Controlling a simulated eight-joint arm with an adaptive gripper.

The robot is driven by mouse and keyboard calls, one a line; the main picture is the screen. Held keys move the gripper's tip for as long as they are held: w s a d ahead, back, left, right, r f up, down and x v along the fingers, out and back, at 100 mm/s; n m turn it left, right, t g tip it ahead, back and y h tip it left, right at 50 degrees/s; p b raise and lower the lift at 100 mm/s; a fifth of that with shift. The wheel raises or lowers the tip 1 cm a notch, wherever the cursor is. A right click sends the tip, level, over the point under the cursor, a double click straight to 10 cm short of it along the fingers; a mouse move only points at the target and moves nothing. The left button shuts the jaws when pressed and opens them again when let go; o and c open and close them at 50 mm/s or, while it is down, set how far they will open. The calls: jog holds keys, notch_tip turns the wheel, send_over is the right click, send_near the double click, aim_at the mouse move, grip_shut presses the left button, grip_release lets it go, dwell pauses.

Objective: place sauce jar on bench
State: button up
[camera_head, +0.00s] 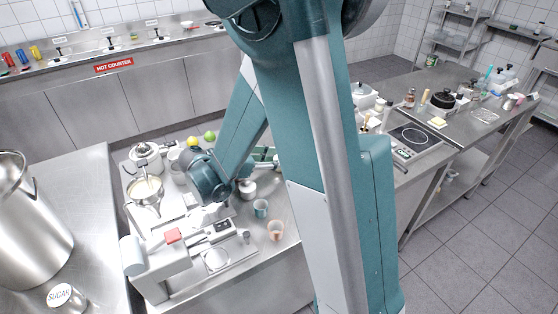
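My teal arm comes down over the small steel table at lower centre, and its wrist hangs low among the things there. My gripper (237,187) is small and partly hidden by the wrist; its fingers cannot be made out. A small pale, rounded jar or pot (248,189) stands right beside it; I cannot tell whether the two touch. I cannot tell for sure which thing is the sauce jar. A steel bench (460,125) at the right carries a hob, a black pot and several small bottles and jars.
A counter with a large steel urn (28,215) and a sugar tin (66,298) stands at left. Tiled floor is open at lower right.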

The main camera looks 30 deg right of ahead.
jog(key=shift+f, duration=0.15)
jog(key=o, duration=1)
jog(key=shift+a+r, duration=0.1)
jog(key=shift+r, duration=0.15)
jog(key=shift+a+r, duration=0.25)
jog(key=shift+a, duration=0.35)
jog(key=p+v, duration=0.1)
jog(key=v, duration=0.2)
jog(key=shift+a, duration=0.1)
notch_tip(320, 180, up, 7)
jog(key=shift+a+r+p, duration=0.1)
jog(key=shift+p, duration=1.1)
